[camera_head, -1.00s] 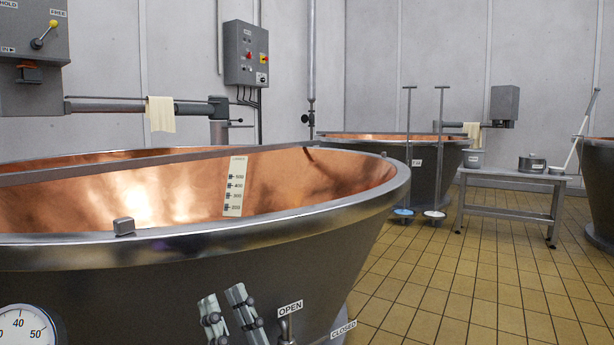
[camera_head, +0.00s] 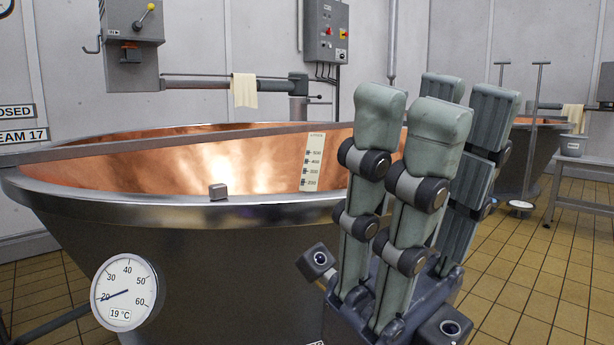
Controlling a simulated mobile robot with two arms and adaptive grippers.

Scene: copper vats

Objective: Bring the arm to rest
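My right gripper (camera_head: 436,112) stands large in front, right of the picture's middle. Its jointed grey-green fingers point up, nearly straight, with their tips apart and nothing held between them. It is open and covers the right part of the near copper vat's rim. The copper vat (camera_head: 240,212) has a steel rim and a bright copper inside. No contact between gripper and vat can be made out. My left gripper is not in view.
A dial thermometer (camera_head: 125,291) reading about 19 °C sits on the vat's front. A cloth (camera_head: 244,91) hangs on a horizontal bar behind it. A control box (camera_head: 326,31) is on the wall. A second vat (camera_head: 530,150) and a bench (camera_head: 582,198) stand at the right, with open tiled floor before them.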

